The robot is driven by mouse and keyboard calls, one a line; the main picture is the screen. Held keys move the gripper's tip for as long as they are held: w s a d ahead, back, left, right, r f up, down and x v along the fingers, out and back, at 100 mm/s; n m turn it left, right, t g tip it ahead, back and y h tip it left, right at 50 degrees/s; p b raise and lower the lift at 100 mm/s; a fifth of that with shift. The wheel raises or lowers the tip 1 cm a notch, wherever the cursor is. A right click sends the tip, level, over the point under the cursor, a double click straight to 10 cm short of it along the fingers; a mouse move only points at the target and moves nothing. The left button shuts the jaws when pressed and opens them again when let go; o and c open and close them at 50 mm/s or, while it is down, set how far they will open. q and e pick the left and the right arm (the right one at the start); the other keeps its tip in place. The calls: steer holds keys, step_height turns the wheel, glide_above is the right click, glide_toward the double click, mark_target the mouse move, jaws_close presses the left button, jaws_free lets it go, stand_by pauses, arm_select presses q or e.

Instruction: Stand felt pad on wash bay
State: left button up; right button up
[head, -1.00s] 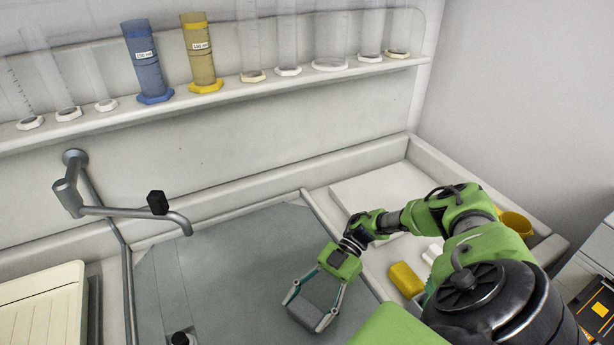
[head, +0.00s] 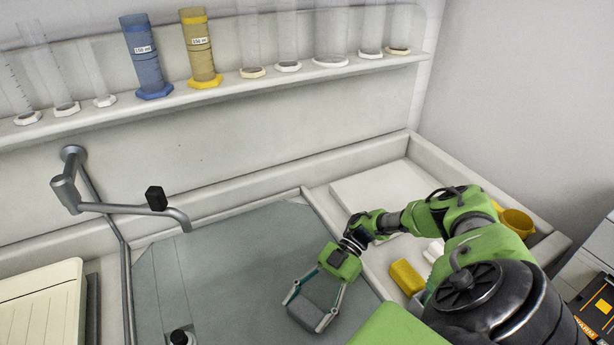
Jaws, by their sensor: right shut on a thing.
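My right gripper (head: 314,306) is at the lower middle of the head view, its two fingers spread around a flat grey pad, the felt pad (head: 318,300). The fingers are shut on the pad's two sides. The pad is over the grey-green floor of the wash bay (head: 235,265), near its right side. I cannot tell whether the pad touches that floor. My left gripper is not in view.
A metal tap (head: 120,208) reaches over the bay from the left. A ribbed white board (head: 40,305) lies at the left. A yellow block (head: 407,277) and a white slab (head: 380,190) lie on the right ledge. Several cylinders, one blue (head: 145,60), stand on the shelf.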

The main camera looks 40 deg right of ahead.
steer(key=shift+f, duration=0.2)
stand_by(0.6)
steer(key=o, duration=1)
